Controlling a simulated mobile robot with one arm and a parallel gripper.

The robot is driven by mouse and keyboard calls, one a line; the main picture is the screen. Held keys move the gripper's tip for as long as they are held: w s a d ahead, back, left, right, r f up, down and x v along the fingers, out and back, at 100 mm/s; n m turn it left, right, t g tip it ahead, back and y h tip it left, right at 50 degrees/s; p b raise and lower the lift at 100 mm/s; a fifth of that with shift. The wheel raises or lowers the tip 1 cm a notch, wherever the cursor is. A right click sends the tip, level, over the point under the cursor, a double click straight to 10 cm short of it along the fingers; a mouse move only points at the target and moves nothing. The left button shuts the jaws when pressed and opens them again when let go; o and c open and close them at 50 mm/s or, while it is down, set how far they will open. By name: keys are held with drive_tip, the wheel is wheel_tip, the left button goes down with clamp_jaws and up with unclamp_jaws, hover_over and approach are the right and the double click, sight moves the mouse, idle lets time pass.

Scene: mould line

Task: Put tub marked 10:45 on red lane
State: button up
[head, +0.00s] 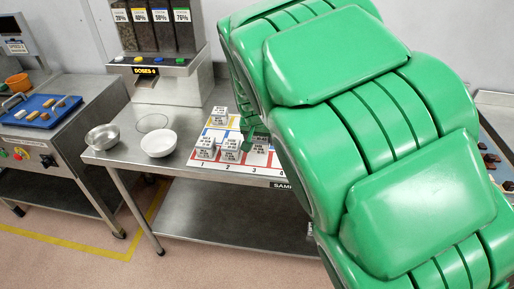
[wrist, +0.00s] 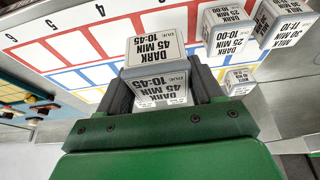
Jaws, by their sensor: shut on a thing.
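The white board (wrist: 90,45) has numbered columns and red, blue and yellow outlined cells. The red lane (wrist: 40,57) is the row beside the numbers. The tub is over or on the board; I cannot tell whether it touches. In the head view my green arm hides much of my gripper and the board's right part (head: 203,163).
Other labelled tubs stand on the board: one marked 10:00 (wrist: 228,28), one marked 11:10 (wrist: 287,22) and another (wrist: 240,82). A white bowl (head: 158,144) and a metal bowl (head: 102,138) stand left of the board. A dispenser (head: 165,77) stands behind.

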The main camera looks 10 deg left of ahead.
sight(255, 137)
drive_tip(key=shift+w+a+f, duration=0.2)
drive_tip(key=shift+w+f, duration=0.35)
drive_tip(key=shift+f, duration=0.2)
drive_tip(key=shift+w+a+f, duration=0.25)
drive_tip(key=shift+w+f, duration=0.35)
drive_tip(key=shift+f, duration=0.1)
drive_tip(key=shift+w+a+f, duration=0.2)
drive_tip(key=shift+w+f, duration=0.35)
drive_tip(key=shift+f, duration=0.2)
drive_tip(key=shift+w+f, duration=0.1)
drive_tip(key=shift+f, duration=1.55)
drive_tip(key=shift+f, duration=0.15)
drive_tip(key=o, duration=1.1)
drive_tip(key=shift+v, duration=6.15)
